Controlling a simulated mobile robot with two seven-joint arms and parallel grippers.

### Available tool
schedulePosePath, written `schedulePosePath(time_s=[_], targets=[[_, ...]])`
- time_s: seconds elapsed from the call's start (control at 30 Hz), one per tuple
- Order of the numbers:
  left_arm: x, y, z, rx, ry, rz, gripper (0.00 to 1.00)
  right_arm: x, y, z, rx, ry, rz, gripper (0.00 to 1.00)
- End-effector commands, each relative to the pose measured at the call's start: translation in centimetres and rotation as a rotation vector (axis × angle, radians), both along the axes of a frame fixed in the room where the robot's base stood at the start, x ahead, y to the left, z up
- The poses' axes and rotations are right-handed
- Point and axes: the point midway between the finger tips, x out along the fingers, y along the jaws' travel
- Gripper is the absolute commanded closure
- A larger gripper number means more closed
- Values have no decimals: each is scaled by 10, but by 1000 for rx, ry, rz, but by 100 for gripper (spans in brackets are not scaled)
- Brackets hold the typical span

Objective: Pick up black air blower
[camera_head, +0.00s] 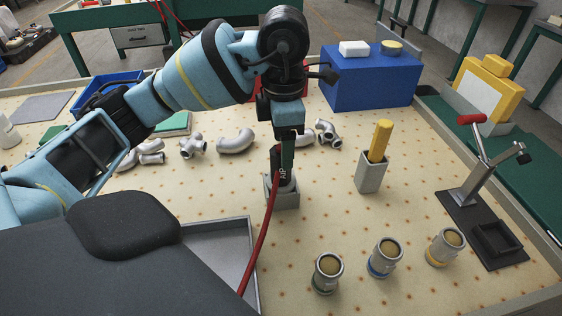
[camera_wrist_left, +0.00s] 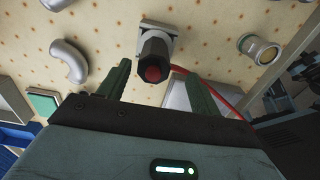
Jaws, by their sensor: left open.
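The black air blower (camera_head: 282,174) stands upright in a grey square holder (camera_head: 287,200) at the middle of the table, with a red hose running from it towards the front. My left gripper (camera_head: 287,148) points down at the blower's upper end, and partly hides it. In the left wrist view, the blower (camera_wrist_left: 154,54) shows its red tip, and the gripper's two green fingers (camera_wrist_left: 157,76) are spread, one to each side of it. The gripper is open and holds nothing. I cannot tell how far the fingers reach down beside the blower. My right gripper is not in view.
Several metal pipe fittings (camera_head: 237,142) lie behind the blower. A second holder (camera_head: 371,178) with a yellow-handled tool stands to the right. Metal cups (camera_head: 384,258) stand at the front right, near a red-handled lever stand (camera_head: 466,195). A grey tray (camera_head: 222,246) is at the front left.

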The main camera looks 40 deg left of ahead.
Motion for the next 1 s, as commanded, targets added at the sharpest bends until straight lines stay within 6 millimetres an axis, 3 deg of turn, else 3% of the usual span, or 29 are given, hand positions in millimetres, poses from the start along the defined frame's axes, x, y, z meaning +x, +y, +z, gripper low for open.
schedulePosePath(time_s=[0.17,0.5,0.8,1.0], targets=[[0,1,-6,0,0,0,36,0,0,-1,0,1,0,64],[2,8,-47,1,0,0,36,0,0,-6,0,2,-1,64],[3,8,-51,1,-3,0,36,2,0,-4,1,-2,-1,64],[3,8,-51,0,-3,0,61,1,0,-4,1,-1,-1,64]])
